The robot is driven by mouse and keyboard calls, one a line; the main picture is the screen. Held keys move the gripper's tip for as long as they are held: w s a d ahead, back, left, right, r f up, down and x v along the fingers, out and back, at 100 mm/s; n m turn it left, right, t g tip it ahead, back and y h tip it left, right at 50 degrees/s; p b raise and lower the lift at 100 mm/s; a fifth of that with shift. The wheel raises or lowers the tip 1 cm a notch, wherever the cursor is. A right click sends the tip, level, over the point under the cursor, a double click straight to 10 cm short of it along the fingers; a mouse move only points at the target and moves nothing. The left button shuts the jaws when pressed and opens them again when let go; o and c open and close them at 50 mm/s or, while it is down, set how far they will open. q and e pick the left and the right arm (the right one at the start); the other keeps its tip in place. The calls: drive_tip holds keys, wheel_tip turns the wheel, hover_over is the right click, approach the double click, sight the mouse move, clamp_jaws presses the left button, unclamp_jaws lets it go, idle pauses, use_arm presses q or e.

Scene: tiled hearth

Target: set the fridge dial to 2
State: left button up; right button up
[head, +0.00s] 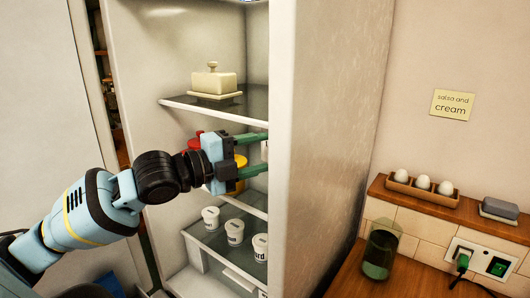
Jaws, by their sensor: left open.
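The fridge (325,130) stands open, and its shelves show left of its pale side wall. My left gripper (262,154) reaches into it at middle-shelf height. Its two green fingers are apart and point right, and their tips meet the edge of the side wall in the picture. A small white piece shows between the fingertips at that edge; I cannot tell if it is the dial. No dial face or number can be read. My right gripper is not in view.
A butter dish (213,82) stands on the upper shelf. Red and yellow items (240,174) are partly behind my gripper. White tubs (234,232) stand below. Outside, right, are an egg holder (412,190), a green glass (380,250) and a plugged socket (462,260).

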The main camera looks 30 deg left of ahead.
use_arm(q)
drive_tip(key=shift+x, duration=1.1)
drive_tip(key=shift+c, duration=0.4)
drive_tip(key=c, duration=0.9)
drive_tip(key=shift+f+n, duration=0.1)
drive_tip(key=shift+n, duration=0.2)
drive_tip(key=n+t, duration=0.2)
drive_tip(key=n, duration=0.2)
drive_tip(key=shift+d+f+n, duration=0.1)
drive_tip(key=shift+f+n, duration=0.05)
drive_tip(key=shift+n, duration=0.15)
drive_tip(key=shift+f+n+t+y, duration=0.15)
drive_tip(key=shift+n+t, duration=0.25)
drive_tip(key=shift+n, duration=0.65)
drive_tip(key=shift+r+n+t+y, duration=0.15)
drive_tip(key=shift+n+t, duration=0.25)
drive_tip(key=shift+n, duration=0.65)
drive_tip(key=shift+d+f, duration=0.1)
